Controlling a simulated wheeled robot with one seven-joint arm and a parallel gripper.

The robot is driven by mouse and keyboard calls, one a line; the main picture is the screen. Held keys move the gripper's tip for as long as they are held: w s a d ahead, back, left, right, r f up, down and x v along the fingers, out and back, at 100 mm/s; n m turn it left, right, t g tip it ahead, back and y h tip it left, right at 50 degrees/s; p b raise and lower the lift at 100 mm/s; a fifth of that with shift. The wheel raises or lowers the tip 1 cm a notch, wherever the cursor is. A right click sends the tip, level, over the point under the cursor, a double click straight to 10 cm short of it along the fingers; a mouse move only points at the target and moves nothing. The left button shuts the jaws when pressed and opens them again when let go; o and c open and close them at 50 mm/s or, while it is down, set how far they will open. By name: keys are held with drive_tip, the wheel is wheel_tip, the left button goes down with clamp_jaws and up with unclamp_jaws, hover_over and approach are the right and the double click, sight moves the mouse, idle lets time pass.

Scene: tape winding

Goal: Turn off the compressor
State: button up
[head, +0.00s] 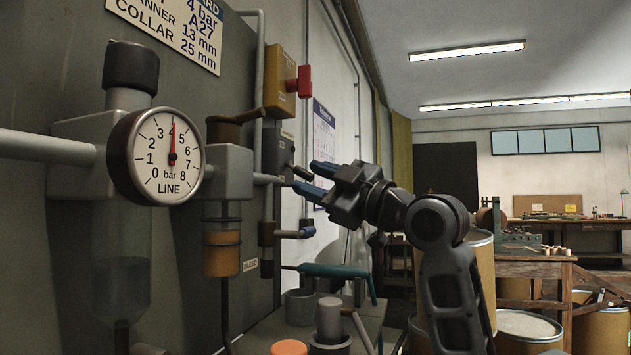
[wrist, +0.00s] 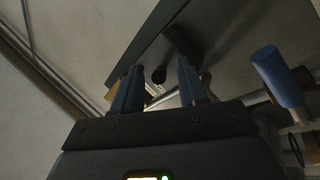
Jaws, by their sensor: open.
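A dark grey box with a short black knob or lever (head: 300,172) is on the wall panel in the head view; I cannot read its label. A yellow box (head: 279,72) with a red knob (head: 304,81) is above it. Which one controls the compressor is not clear. My gripper (head: 306,176) is open, its two blue fingers pointing left at the panel close to the black knob. In the wrist view a round black knob (wrist: 159,74) shows between the open fingers (wrist: 160,68), with no visible contact.
A pressure gauge (head: 157,157) reads about 4 bar at the left. A blue-handled valve (head: 307,232) sits below my gripper; its blue handle (wrist: 277,76) is at the right in the wrist view. Drums (head: 525,328) and a wooden bench (head: 540,258) stand at the right.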

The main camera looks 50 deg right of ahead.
drive_tip(key=v, duration=0.8)
idle(0.5)
